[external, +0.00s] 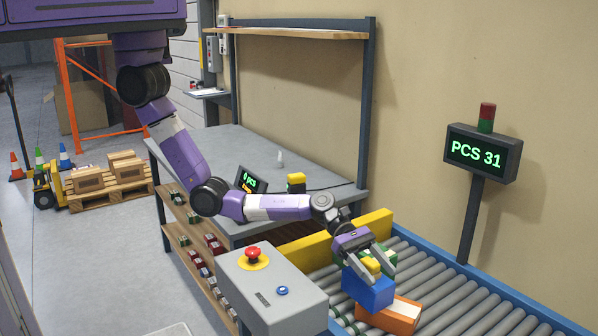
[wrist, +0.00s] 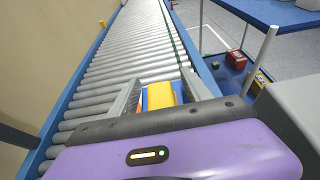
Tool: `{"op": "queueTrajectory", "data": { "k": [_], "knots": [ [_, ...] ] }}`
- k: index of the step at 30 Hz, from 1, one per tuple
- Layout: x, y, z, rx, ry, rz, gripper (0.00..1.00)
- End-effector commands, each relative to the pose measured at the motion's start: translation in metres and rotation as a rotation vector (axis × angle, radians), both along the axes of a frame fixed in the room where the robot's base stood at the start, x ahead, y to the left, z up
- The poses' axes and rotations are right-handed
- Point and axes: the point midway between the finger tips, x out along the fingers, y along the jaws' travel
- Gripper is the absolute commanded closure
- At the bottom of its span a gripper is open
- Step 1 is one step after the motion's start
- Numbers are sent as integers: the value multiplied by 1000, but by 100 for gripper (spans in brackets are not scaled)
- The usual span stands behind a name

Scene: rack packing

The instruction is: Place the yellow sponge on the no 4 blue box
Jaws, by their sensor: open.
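A yellow sponge (external: 372,265) sits on or just above the top of a blue box (external: 368,292), with no clear gap showing. My gripper (external: 369,272) is open, its fingers on either side of the sponge; contact cannot be told. In the wrist view, the yellow sponge (wrist: 160,94) lies between the two spread fingers of my gripper (wrist: 160,92), with a strip of blue beside it. No number can be read on the blue box. My gripper partly hides the sponge and the box top.
An orange box (external: 392,316) lies in front of the blue box on the roller conveyor (external: 440,285). A green item (external: 384,256) is behind my gripper. A yellow barrier (external: 330,238) and a grey control box (external: 270,290) stand to the left. A second yellow object (external: 296,179) is on the workbench.

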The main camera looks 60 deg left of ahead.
Motion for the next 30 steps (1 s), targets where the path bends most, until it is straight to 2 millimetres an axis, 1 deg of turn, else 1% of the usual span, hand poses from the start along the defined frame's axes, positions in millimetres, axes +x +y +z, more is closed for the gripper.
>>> {"op": "queueTrajectory", "data": {
  "k": [5,12,18,24,30],
  "knots": [
    [1,21,8,-1,0,3,43],
    [1,68,25,-1,-1,4,43],
    [1,99,36,-1,0,3,43],
    [0,112,41,0,0,1,43],
    [0,113,41,0,0,0,43]
  ]
}}
